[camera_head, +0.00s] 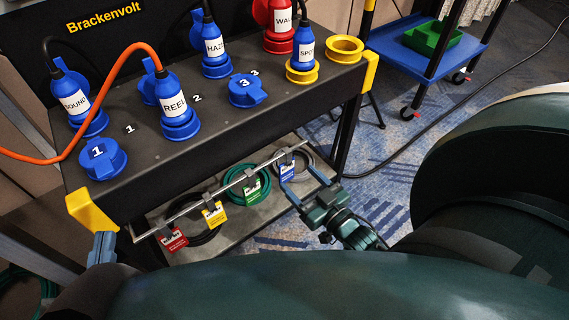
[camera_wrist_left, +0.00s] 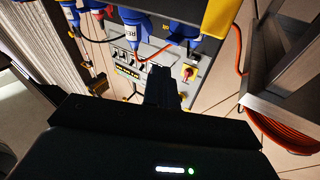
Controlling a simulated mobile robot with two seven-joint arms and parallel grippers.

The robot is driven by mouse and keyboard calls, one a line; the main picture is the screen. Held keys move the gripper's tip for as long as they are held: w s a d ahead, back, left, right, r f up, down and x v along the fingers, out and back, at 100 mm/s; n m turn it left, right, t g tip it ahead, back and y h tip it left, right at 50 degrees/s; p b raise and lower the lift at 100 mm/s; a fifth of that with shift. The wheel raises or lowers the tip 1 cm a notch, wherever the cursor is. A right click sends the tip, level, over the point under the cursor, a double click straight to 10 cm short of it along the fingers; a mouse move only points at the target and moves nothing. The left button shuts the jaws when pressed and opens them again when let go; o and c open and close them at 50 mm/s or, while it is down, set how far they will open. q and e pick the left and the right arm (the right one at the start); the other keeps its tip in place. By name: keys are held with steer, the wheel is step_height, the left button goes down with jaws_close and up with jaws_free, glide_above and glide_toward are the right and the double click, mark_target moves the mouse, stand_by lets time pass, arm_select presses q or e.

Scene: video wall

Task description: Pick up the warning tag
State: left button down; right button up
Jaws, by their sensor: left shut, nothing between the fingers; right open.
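Four-coloured tags hang from a metal rail (camera_head: 235,187) under the black panel: a red tag (camera_head: 172,240), a yellow tag (camera_head: 214,214), a green tag (camera_head: 251,189) and a blue tag (camera_head: 287,171). Which one is the warning tag I cannot tell. My right gripper (camera_head: 297,176) is open, its two blue-grey fingers pointing at the blue tag; whether they touch it I cannot tell. My left gripper (camera_head: 103,248) is shut and empty at the panel's near left corner, away from the tags. It also shows in the left wrist view (camera_wrist_left: 163,88).
The panel (camera_head: 225,108) carries blue plugs, a red plug, blue caps and a yellow ring. Coiled cables lie on the shelf (camera_head: 208,250) below. A blue cart (camera_head: 400,58) with a green bin (camera_head: 433,38) stands back right. An orange cable (camera_wrist_left: 285,134) lies right in the left wrist view.

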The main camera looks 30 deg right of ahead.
steer(key=w+a+b, duration=0.1)
steer(key=w+b, duration=0.1)
steer(key=w, duration=0.5)
arm_select(q)
steer(key=shift+d+n+h, duration=0.25)
steer(key=shift+n+h, duration=0.05)
steer(key=shift+h, duration=0.1)
arm_select(e)
steer(key=shift+a, duration=0.1)
steer(key=c, duration=1.1)
steer(key=shift+o, duration=0.2)
steer(key=shift+r, duration=0.1)
